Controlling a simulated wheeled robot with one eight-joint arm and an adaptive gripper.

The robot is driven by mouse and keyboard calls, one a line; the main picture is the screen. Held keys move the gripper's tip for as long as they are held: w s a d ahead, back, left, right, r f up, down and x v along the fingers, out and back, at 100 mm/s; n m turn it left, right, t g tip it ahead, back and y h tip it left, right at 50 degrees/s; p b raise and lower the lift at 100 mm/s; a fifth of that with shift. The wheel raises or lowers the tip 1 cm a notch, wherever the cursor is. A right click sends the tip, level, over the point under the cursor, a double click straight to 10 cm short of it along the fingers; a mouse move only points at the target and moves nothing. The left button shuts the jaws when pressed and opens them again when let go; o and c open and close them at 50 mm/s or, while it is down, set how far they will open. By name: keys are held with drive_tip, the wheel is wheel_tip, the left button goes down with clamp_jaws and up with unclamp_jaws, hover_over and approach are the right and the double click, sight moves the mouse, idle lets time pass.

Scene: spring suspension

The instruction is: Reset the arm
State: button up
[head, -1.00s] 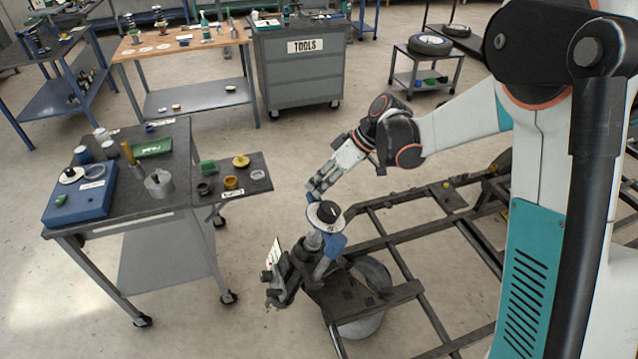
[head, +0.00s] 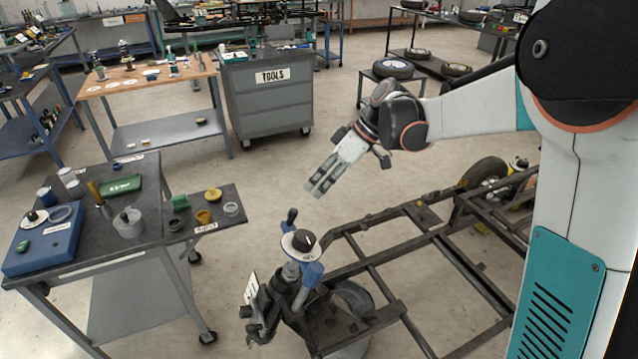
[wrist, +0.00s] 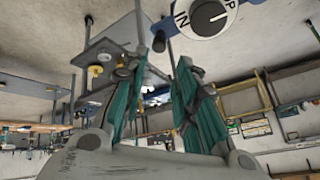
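My gripper (head: 316,190) is in the air above the chassis frame, its fingers pointing down and to the left in the head view. In the wrist view the two teal fingers (wrist: 161,57) stand apart with nothing held between them. A round white dial with a black knob (head: 298,243) sits on top of a blue and grey fixture (head: 307,274), below and left of my gripper. The dial also shows in the wrist view (wrist: 207,17), at the top edge and partly cut off. My gripper is clear of it.
A dark frame (head: 388,254) spreads under my arm. A work table (head: 90,240) with a blue box, cups and a green tray is at the left. A grey tool cabinet (head: 268,100) and a wooden bench (head: 150,85) stand behind. The floor between is clear.

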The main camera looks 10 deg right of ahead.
drive_tip(key=s+d+r+m+t+h, duration=0.1)
drive_tip(key=s+d+m+t+h, duration=0.2)
drive_tip(key=s, duration=0.9)
drive_tip(key=s+d+r+m+t+h, duration=0.2)
drive_tip(key=s+d+m+t+h, duration=0.2)
drive_tip(key=s+d+m, duration=0.5)
drive_tip(key=shift+s+d+r, duration=0.15)
drive_tip(key=shift+s+r, duration=0.1)
drive_tip(key=shift+s, duration=2)
